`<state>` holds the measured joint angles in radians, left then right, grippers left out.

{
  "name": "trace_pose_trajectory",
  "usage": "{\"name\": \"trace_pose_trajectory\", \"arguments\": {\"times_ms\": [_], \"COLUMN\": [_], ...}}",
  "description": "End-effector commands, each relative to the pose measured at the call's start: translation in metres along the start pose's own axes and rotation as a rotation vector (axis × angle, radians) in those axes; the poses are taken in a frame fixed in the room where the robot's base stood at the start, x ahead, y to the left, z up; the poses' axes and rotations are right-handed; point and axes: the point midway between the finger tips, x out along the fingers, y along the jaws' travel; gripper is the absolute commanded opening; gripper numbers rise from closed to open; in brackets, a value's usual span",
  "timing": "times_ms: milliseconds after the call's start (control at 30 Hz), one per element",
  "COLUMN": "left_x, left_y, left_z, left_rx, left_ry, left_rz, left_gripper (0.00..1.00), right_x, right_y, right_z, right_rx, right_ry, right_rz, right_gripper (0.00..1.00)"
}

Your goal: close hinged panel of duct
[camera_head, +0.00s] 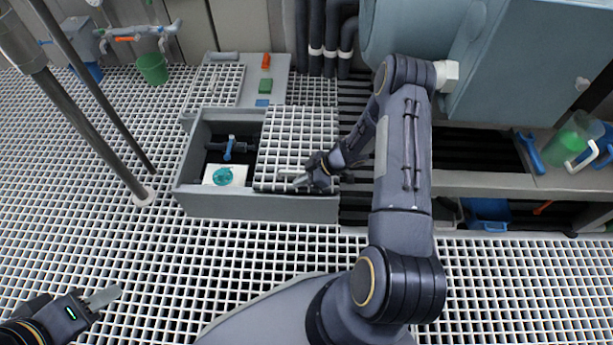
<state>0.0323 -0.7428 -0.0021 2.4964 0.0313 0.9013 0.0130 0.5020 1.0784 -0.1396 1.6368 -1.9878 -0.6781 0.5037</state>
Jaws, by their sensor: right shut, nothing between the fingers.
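The duct is a grey open-topped box (255,206) sunk in the grating floor. Its left part is open, showing a blue-handled valve (228,147) and a white card with a teal disc (223,176). A white grated panel (298,135) covers its right part. I cannot tell where its hinge is or whether it lies fully flat. Another grated panel (213,86) lies behind the open part. My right gripper (299,182) is shut and empty, at the front edge of the right panel; contact is unclear. My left gripper (104,298) is low at the left, away from the duct; its jaw opening is unclear.
Small orange, green and blue blocks (265,86) lie on a grey plate behind the duct. A green bucket (153,68) stands at the back left. Slanted poles (97,92) rise left of the duct. A shelf (475,184) is at right. Floor in front is clear.

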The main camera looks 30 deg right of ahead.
Motion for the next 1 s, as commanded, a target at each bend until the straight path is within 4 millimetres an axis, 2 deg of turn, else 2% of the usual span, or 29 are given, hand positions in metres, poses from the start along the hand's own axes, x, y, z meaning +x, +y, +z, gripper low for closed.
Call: {"name": "trace_pose_trajectory", "arguments": {"times_ms": [133, 533, 800, 1000], "left_x": [0.006, 0.006, 0.022, 0.021], "left_y": [-0.003, -0.003, -0.01, -0.01], "left_z": [0.003, 0.003, 0.011, 0.011], "left_rx": [0.0, 0.0, 0.0, 0.0], "left_ry": [0.0, 0.0, 0.0, 0.0], "left_rz": [0.0, 0.0, 0.0, 0.0], "left_gripper": [0.37, 0.37, 0.37, 0.37], "right_x": [0.008, 0.009, 0.036, 0.038], "right_y": [0.0, 0.0, -0.003, -0.004], "right_z": [0.008, 0.009, 0.036, 0.038], "right_rx": [-0.001, -0.001, 0.0, 0.001], "right_ry": [0.002, 0.001, -0.001, -0.005], "right_rz": [0.0, 0.0, -0.002, -0.001], "right_gripper": [0.0, 0.0, 0.0, 0.0]}}
